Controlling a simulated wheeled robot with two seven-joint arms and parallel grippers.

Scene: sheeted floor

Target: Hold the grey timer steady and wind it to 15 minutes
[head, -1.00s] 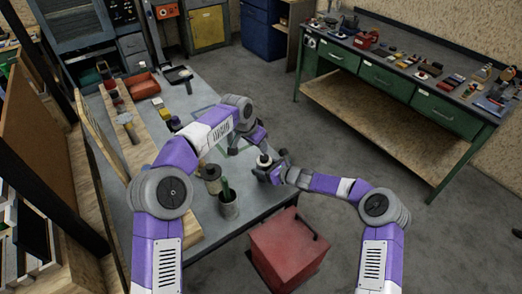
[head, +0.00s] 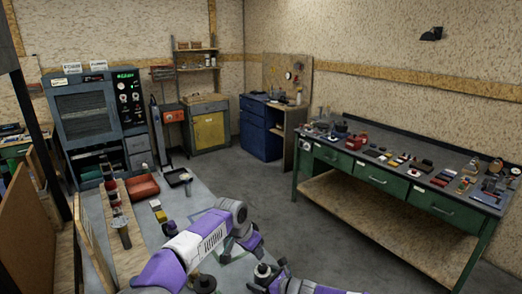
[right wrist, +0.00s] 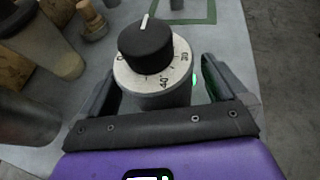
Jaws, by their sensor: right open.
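My right gripper (right wrist: 158,88) is open, with one finger on each side of the timer's body. In the head view the timer (head: 262,270) shows small at the bottom, beside my right gripper (head: 270,278).
A green outline (right wrist: 208,20) lies beyond the timer. A green-drawered workbench (head: 375,180) stands apart at the right.

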